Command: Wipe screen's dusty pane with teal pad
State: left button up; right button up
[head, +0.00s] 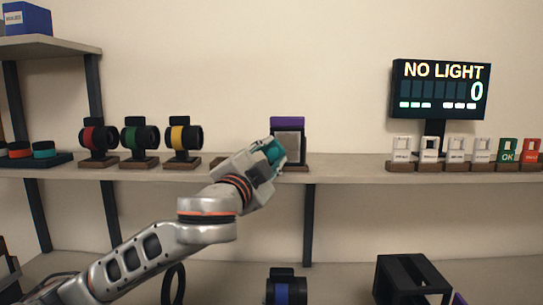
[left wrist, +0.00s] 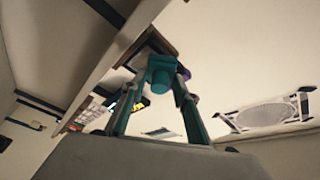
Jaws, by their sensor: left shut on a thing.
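The screen (head: 287,124) stands on the long shelf, a purple-topped frame around a grey pane (head: 291,146). My left gripper (head: 268,157) is shut on the teal pad (head: 272,151), in front of the lower left of the screen, and hides part of it. I cannot tell whether the pad touches the pane. In the left wrist view the teal pad (left wrist: 161,76) sits between the fingertips, and a bit of the screen's purple (left wrist: 185,74) shows just beyond it. My right gripper is not in view.
Red, green (head: 140,138) and yellow ringed barrels stand on the shelf (head: 345,170) to the left. Several small label cards (head: 430,150) and a "NO LIGHT" display (head: 440,90) are at the right. A blue-banded barrel (head: 287,291) and a black open frame (head: 410,275) are below.

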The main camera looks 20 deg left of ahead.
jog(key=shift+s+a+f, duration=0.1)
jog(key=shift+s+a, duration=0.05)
pick_arm(q)
jog(key=shift+w+a, duration=0.1)
jog(key=shift+w, duration=0.2)
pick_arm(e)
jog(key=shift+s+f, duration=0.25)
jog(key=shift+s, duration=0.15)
pick_arm(q)
jog(key=shift+w, duration=0.3)
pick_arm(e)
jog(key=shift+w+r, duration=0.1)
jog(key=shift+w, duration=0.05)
pick_arm(q)
jog(key=shift+w+a+f, duration=0.1)
jog(key=shift+w+a, duration=0.05)
jog(key=shift+w, duration=0.05)
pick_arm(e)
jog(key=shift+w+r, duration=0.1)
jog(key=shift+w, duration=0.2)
pick_arm(q)
jog(key=shift+w, duration=0.1)
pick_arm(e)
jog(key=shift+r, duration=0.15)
